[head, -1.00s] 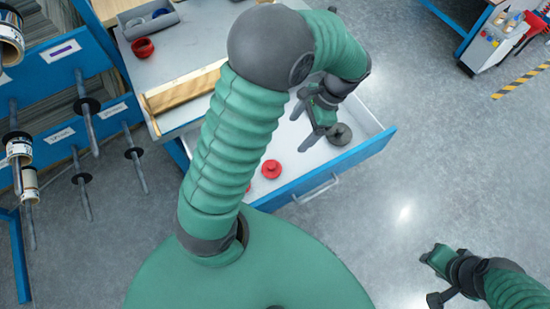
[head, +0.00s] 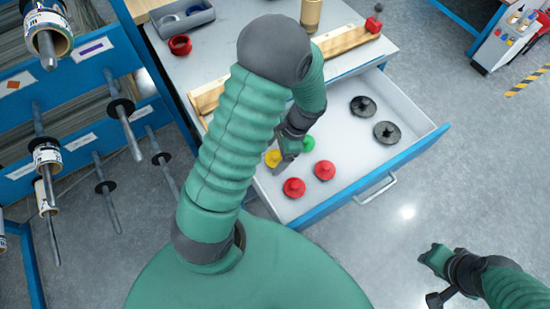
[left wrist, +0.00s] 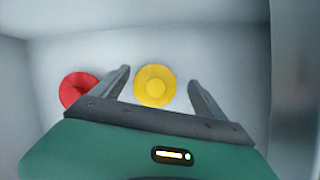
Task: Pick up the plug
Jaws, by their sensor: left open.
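Several round plugs lie in the open white drawer (head: 345,150). The yellow plug (head: 272,158) is partly hidden behind my left gripper (head: 283,168) in the head view. In the left wrist view the yellow plug (left wrist: 155,86) shows between the two spread fingers of my left gripper (left wrist: 159,78), which holds nothing. A red plug (left wrist: 77,91) lies just outside the left finger there. The head view shows a green plug (head: 308,143) and two red plugs (head: 324,170) (head: 294,188) close to this gripper. Two black plugs (head: 363,106) (head: 387,132) lie farther right. My right gripper (head: 434,280) hangs over the floor, its opening unclear.
The drawer's blue front (head: 365,175) and side walls bound the space around the plugs. A grey worktop (head: 225,50) above holds a red ring (head: 180,45), a grey bin (head: 184,18) and a wooden strip (head: 345,40). Rolls on rods stand at left.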

